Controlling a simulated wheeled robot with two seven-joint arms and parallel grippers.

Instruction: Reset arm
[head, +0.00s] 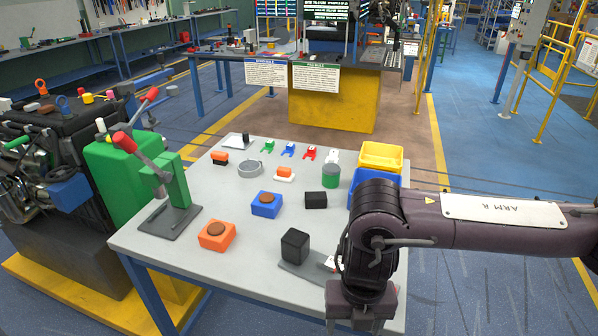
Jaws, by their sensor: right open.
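My right arm, labelled "ARM R" (500,211), reaches in from the right edge and bends downward at a dark joint. My right gripper (361,318) is at the bottom of the head view, over the table's front right part, pointing down. Its jaws are open, and the fingertips are cut off by the frame edge. I see nothing held in it. My left arm and gripper are not in view. The grey table (185,252) is partly hidden behind my right arm.
A green lever press (175,182) stands at the table's left. Orange (216,243) and blue (266,210) blocks with brown tops lie mid-table. A black block (295,245) is left of my arm. Yellow (381,154) and blue (364,182) bins stand at the back right.

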